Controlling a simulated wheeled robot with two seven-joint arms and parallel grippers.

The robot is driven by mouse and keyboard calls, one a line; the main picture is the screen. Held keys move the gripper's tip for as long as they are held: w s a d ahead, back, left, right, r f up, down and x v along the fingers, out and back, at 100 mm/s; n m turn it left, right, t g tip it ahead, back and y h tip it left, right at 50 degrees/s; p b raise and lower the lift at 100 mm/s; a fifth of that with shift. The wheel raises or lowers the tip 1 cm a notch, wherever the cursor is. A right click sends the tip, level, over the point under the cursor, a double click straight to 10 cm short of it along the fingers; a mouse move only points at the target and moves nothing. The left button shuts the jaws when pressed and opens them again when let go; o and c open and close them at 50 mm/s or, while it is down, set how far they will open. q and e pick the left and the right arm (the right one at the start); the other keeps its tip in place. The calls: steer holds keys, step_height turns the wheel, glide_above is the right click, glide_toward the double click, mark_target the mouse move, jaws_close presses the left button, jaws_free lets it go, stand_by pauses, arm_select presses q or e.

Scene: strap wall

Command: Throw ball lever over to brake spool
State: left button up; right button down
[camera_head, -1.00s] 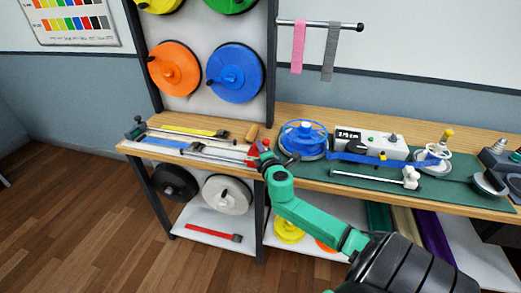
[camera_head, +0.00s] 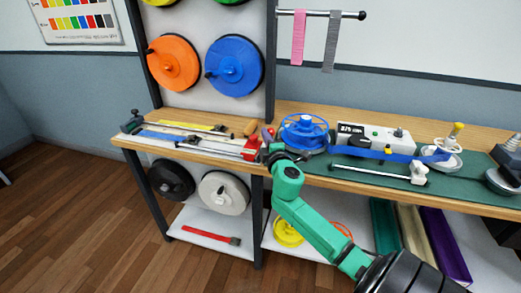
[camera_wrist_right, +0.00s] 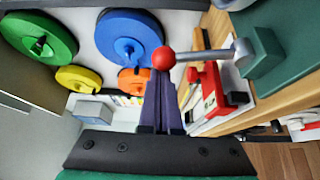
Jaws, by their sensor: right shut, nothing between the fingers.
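The ball lever is a red ball (camera_wrist_right: 165,59) on a metal rod, which runs to a green-grey block at the upper right of the right wrist view. My right gripper (camera_wrist_right: 160,85) is shut and empty, with its dark purple fingers pointing at the ball. The fingertips are close below the ball; I cannot tell whether they touch it. In the head view my right gripper (camera_head: 268,134) is at the left side of the blue spool (camera_head: 304,128), which I take for the brake spool. The ball is not clear there. My left gripper is not in view.
A red block (camera_head: 251,149) lies left of my right gripper, beside strips and rulers on the bench. A blue strap (camera_head: 370,152) runs right from the spool past a grey device (camera_head: 365,134) over the green mat. Orange and blue wall spools (camera_head: 234,66) hang behind.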

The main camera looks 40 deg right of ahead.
arm_select(q)
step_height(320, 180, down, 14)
steer(key=b, duration=1.2)
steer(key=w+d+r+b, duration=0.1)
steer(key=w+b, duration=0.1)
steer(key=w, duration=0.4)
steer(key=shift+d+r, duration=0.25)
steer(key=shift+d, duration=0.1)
arm_select(e)
steer(key=s+d+m+t+h, duration=0.2)
steer(key=s+d+m+h, duration=0.1)
steer(key=m, duration=0.6)
steer(key=shift+s+d+f+h, duration=0.15)
steer(key=shift+s+d+h, duration=0.25)
steer(key=shift+s, duration=0.7)
steer(key=shift+a, duration=0.1)
